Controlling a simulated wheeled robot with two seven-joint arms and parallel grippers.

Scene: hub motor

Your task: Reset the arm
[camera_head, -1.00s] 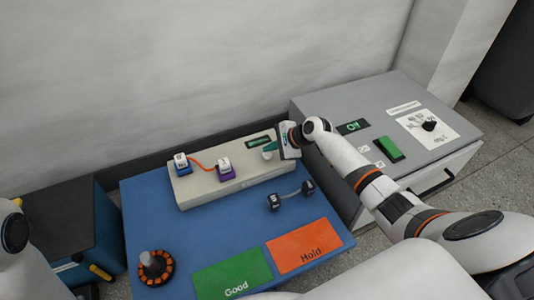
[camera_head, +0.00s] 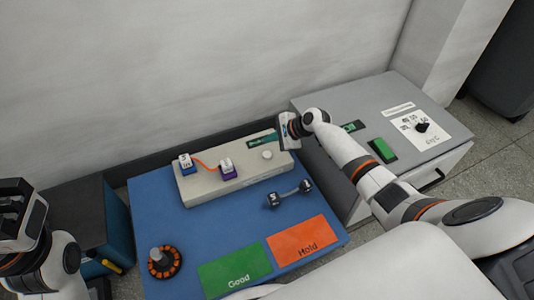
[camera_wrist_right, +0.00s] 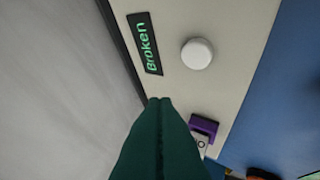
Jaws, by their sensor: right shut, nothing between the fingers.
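My right gripper (camera_head: 264,141) is over the back right of the beige test box (camera_head: 215,187). In the right wrist view its green fingers (camera_wrist_right: 160,100) are together with nothing between them. They point near a small display reading "Broken" (camera_wrist_right: 145,44) and a white round button (camera_wrist_right: 197,53), apart from the button in the picture. My left gripper (camera_head: 22,215) is at the left edge, raised above the dark cabinet; its fingers are not clear enough to judge.
The blue table holds a hub motor (camera_head: 163,262) with an orange-segmented ring, a dumbbell-shaped part (camera_head: 289,194), a green "Good" pad (camera_head: 235,272) and an orange "Hold" pad (camera_head: 302,242). Blue (camera_head: 186,165) and purple (camera_head: 228,170) connectors sit on the box. A grey cabinet (camera_head: 375,100) stands right.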

